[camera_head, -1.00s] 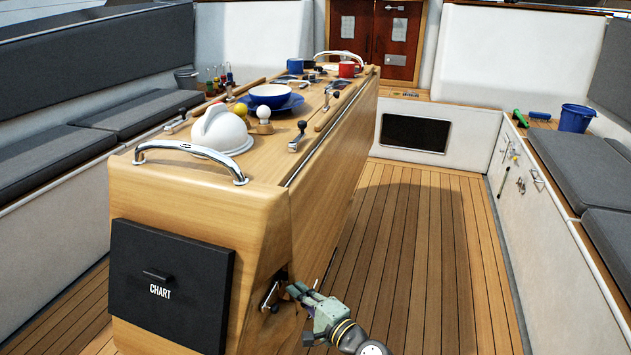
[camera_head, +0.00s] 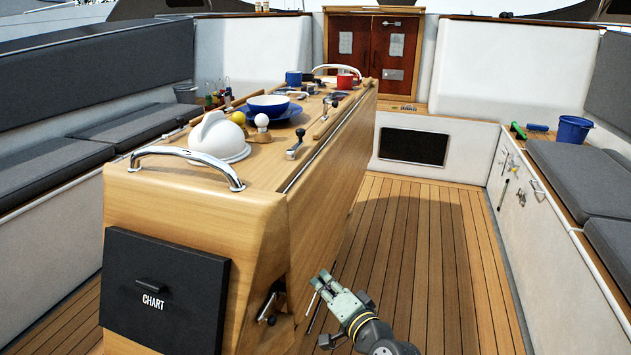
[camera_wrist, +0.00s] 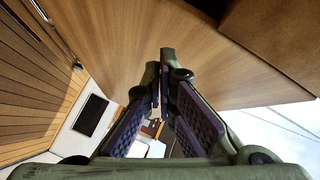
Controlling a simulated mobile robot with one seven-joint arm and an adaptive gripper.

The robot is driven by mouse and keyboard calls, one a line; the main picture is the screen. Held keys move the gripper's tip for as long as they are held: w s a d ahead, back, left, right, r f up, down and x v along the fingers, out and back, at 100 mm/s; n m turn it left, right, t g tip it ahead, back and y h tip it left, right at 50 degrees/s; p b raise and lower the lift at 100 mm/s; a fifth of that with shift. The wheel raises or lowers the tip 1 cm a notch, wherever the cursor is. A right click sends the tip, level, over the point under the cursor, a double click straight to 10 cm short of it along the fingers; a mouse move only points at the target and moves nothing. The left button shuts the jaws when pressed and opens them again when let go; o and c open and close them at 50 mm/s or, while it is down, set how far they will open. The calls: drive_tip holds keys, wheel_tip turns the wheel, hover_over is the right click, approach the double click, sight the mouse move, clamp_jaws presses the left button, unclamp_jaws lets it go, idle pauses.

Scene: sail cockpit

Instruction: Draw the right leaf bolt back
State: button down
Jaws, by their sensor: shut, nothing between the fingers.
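A small metal bolt with a dark end (camera_head: 268,306) sits in a notch low at the near right corner of the wooden cockpit table (camera_head: 200,183). I take it for the right leaf bolt; how far it is drawn is too small to tell. The right leaf (camera_head: 340,170) hangs down along the table's right side. My gripper (camera_head: 322,279) is shut and empty, to the right of the bolt and apart from it, beside the lower leaf. In the wrist view its fingertips (camera_wrist: 161,62) meet in front of the wooden panel (camera_wrist: 130,35); the bolt is not seen there.
A black CHART box (camera_head: 165,290) is on the table's near end. A chrome rail (camera_head: 190,155), a white domed compass (camera_head: 218,138) and a blue bowl (camera_head: 268,104) are on top. Teak floor (camera_head: 425,240) is clear at right, up to the white locker side (camera_head: 525,195).

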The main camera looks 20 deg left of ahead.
wheel_tip(320, 180, up, 24)
drive_tip(key=w+a+n+t+h+b, duration=0.1)
drive_tip(key=w+a+n+t+h, duration=0.1)
drive_tip(key=n+t+h, duration=0.2)
drive_tip(key=n+t, duration=0.3)
drive_tip(key=t, duration=0.1)
drive_tip(key=shift+w+a+r+n+t, duration=0.2)
drive_tip(key=shift+w+a+n+t, duration=0.1)
drive_tip(key=shift+a+n, duration=0.1)
